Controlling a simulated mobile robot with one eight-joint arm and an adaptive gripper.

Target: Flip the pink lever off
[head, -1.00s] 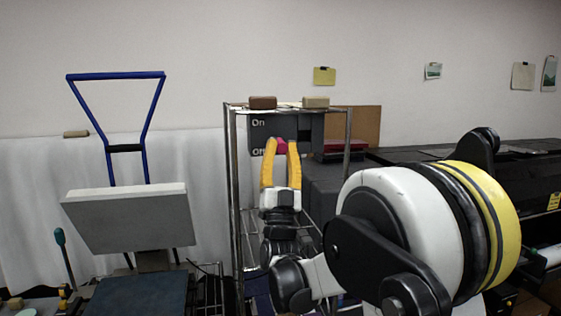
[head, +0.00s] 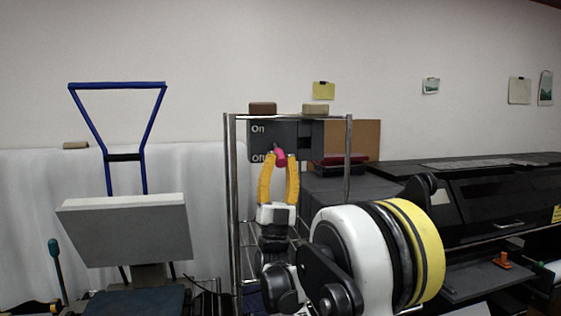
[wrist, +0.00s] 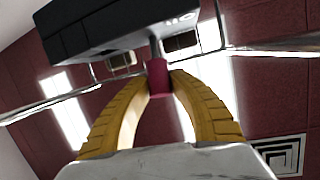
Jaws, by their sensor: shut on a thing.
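The pink lever (head: 280,156) sticks out from the front of a dark grey switch box (head: 272,132) marked "On" above and "Off" below. The lever points downward, near the "Off" mark. My gripper (head: 279,160) has its yellow fingers around the lever, coming from below. In the wrist view, the pink lever (wrist: 158,77) sits between the two fingertips (wrist: 160,78), which are shut on it. A thin grey stem joins it to the box (wrist: 115,25) above. The fingers hide part of the lever in the head view.
The box is on a metal rack (head: 229,200) with thin posts close on both sides. A brown block (head: 263,108) and a tan block (head: 315,109) lie on top. A blue-handled cart (head: 125,230) stands left; dark machines (head: 450,205) stand right.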

